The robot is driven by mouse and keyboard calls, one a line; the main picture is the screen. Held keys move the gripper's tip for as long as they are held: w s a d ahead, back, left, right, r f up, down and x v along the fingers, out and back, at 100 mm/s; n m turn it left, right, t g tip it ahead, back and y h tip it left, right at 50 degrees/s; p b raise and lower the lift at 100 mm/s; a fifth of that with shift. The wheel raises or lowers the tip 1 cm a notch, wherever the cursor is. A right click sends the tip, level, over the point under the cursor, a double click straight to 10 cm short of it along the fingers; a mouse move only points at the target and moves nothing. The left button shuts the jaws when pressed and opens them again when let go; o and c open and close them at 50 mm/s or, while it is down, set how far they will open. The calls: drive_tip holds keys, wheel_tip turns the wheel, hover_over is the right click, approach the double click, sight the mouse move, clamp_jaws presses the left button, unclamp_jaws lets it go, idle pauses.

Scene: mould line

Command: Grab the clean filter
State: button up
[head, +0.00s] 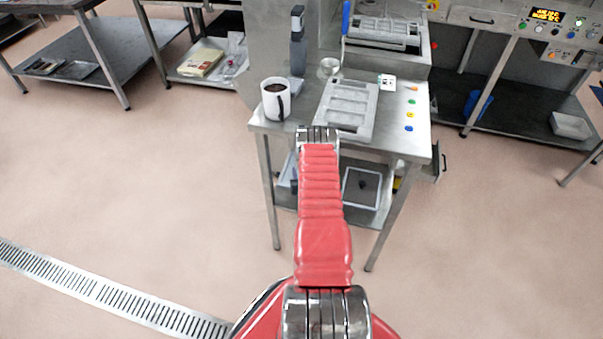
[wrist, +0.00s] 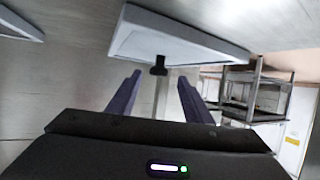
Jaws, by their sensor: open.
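A flat white-framed panel with a black knob, which looks like a filter, lies on the lower shelf of the steel table in the head view (head: 347,199). In the wrist view, a white-framed panel (wrist: 185,38) fills the upper middle, with a black tab (wrist: 160,66) at its near edge. My gripper (wrist: 159,78) is open, its two dark fingers spread to either side of that tab, without visible contact. Part of another pale-edged panel (wrist: 20,24) shows at upper left. I cannot tell which panel is clean. In the head view my red arm hides the gripper.
The steel table (head: 400,143) bears a mug (head: 275,103) of dark liquid, a grey mould tray (head: 347,108) and coloured buttons. Its legs and top surround the lower shelf. A floor drain grate (head: 100,290) runs at lower left. Floor on both sides is clear.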

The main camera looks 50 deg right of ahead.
drive_tip(key=shift+x, duration=2.5)
drive_tip(key=shift+d, duration=0.1)
clamp_jaws()
